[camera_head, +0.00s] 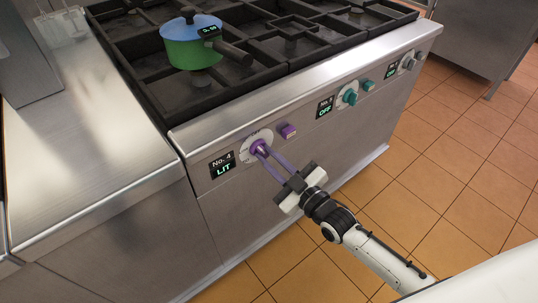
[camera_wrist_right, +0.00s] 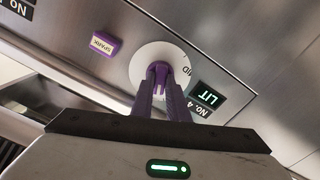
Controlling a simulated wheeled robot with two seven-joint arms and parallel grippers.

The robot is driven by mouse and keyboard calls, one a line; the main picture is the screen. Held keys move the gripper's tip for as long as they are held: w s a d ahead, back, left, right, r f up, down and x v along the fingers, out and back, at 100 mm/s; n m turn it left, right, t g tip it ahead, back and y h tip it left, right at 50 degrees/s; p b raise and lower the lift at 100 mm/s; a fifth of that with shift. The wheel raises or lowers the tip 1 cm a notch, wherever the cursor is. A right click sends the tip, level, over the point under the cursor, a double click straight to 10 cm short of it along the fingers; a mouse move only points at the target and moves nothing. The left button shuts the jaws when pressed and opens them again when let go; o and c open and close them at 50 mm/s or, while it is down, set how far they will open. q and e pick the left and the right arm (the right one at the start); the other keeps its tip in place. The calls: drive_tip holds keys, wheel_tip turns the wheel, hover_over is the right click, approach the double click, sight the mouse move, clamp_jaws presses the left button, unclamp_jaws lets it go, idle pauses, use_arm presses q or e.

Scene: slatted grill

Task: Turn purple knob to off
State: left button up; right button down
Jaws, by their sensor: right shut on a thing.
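The purple knob (camera_head: 259,148) sits on a pale round dial on the stove's front panel. The display beside it (camera_head: 222,165) reads "No. 4" and "LIT". My right gripper (camera_head: 264,152) reaches the knob from the front, its purple fingers shut on it. In the right wrist view the knob (camera_wrist_right: 158,70) shows between the fingertips (camera_wrist_right: 158,76), which partly hide it. The dial (camera_wrist_right: 178,58) carries markings that I cannot fully read there. My left gripper is not in view.
A purple spark button (camera_head: 287,130) is right of the knob. Farther right are a teal knob (camera_head: 349,97) with an "OFF" display (camera_head: 325,107) and a grey knob (camera_head: 409,64). A blue-green pot (camera_head: 190,45) stands on the black grates. Tiled floor lies open in front.

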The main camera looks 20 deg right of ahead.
drive_tip(key=m, duration=0.4)
drive_tip(key=shift+m+p, duration=0.3)
drive_tip(key=shift+p, duration=0.1)
idle(0.4)
drive_tip(key=c, duration=1.7)
unclamp_jaws()
drive_tip(key=shift+s, duration=0.15)
drive_tip(key=v, duration=1)
drive_tip(key=shift+d, duration=0.1)
drive_tip(key=s+a+f+g+h, duration=0.1)
drive_tip(key=s+f+g, duration=0.2)
drive_tip(key=s+f, duration=0.2)
drive_tip(key=s+a+f+m+g+h, duration=0.1)
drive_tip(key=s+f+g, duration=0.1)
drive_tip(key=s+f, duration=0.3)
drive_tip(key=s+f+m+g+h, duration=0.1)
drive_tip(key=s+f+g, duration=0.2)
drive_tip(key=s+f, duration=0.2)
drive_tip(key=shift+s+a+f+g+h, duration=0.3)
drive_tip(key=shift+s+a+f+h, duration=0.1)
drive_tip(key=shift+s, duration=0.3)
